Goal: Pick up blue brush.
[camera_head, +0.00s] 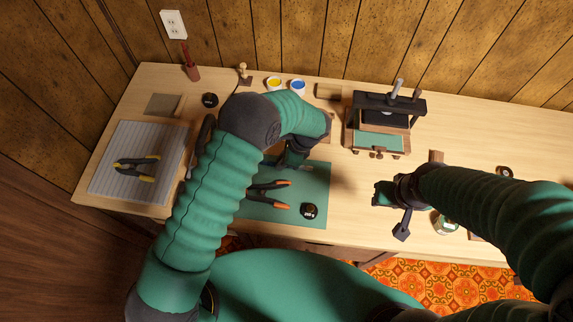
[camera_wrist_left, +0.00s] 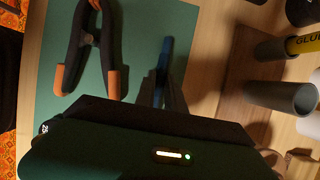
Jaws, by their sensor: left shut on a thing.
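The blue brush (camera_wrist_left: 167,52) shows in the left wrist view as a narrow dark blue handle standing out past my fingertips. My left gripper (camera_wrist_left: 160,90) is shut on it, over the green cutting mat (camera_wrist_left: 140,25). In the head view my left gripper (camera_head: 292,158) is above the upper part of the green mat (camera_head: 314,185), and my arm hides much of that area. I cannot make out the brush clearly there. My right gripper (camera_head: 390,201) is over the front of the table, right of the mat; its finger opening is unclear.
An orange-tipped clamp (camera_head: 265,190) and a small black round tin (camera_head: 309,210) lie on the mat. Another clamp (camera_head: 136,165) lies on the grey ribbed board (camera_head: 108,187). Yellow (camera_head: 273,84) and blue (camera_head: 298,86) paint cups and a press (camera_head: 383,120) stand behind.

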